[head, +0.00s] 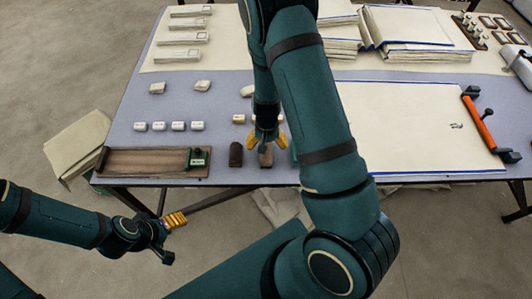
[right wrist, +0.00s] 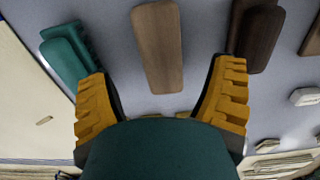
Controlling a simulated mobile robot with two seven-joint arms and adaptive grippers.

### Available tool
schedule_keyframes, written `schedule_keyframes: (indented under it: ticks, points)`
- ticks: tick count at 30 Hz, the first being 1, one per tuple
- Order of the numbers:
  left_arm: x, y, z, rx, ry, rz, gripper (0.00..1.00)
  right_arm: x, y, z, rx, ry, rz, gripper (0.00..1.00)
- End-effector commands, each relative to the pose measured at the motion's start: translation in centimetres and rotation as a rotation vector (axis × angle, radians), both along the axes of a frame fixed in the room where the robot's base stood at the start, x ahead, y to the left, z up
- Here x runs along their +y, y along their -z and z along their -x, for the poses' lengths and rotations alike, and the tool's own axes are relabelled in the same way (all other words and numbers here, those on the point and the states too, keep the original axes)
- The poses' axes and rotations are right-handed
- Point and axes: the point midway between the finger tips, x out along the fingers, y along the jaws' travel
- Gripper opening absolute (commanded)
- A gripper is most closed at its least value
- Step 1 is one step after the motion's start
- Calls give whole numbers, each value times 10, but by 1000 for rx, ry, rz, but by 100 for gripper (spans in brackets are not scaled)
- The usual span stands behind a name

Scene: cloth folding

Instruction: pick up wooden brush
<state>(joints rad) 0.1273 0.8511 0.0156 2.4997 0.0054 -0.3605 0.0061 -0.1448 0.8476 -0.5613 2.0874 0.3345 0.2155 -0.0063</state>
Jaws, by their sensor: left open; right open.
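A light-brown wooden block (right wrist: 158,48), which looks like the wooden brush, lies on the grey-blue table; no bristles show. In the head view its near part (head: 266,159) shows at the table's front edge. My right gripper (head: 266,140) is open above the table, pointing down at the block. In the right wrist view its yellow fingers (right wrist: 162,100) are spread to either side of the block's lower end, with nothing held. My left gripper (head: 175,220) is open and empty, low in front of the table, away from the block.
A dark brown block (head: 236,154) lies just left of the brush, and a teal object (right wrist: 68,50) lies on its other side. A wooden board (head: 145,162) is further left. A large white sheet (head: 400,125) and an orange-handled tool (head: 479,122) lie to the right.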

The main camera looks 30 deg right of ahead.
Motion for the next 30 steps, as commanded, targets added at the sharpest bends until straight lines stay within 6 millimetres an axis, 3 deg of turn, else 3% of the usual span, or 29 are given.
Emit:
schedule_keyframes:
  ticks: [7, 15, 17, 22, 30]
  points:
    - [0, 11, 3, 7, 5, 2, 75, 3, 37, 2, 3, 1, -1, 83]
    - [-1, 10, 3, 7, 6, 2, 75, 3, 40, 1, 1, 0, -1, 83]
    - [-1, 10, 3, 7, 6, 2, 75, 3, 40, 1, 1, 0, -1, 65]
    - [-1, 10, 3, 7, 6, 2, 75, 3, 40, 1, 1, 0, -1, 7]
    - [-1, 10, 3, 8, 5, 2, 75, 3, 39, 1, 0, 0, 0, 6]
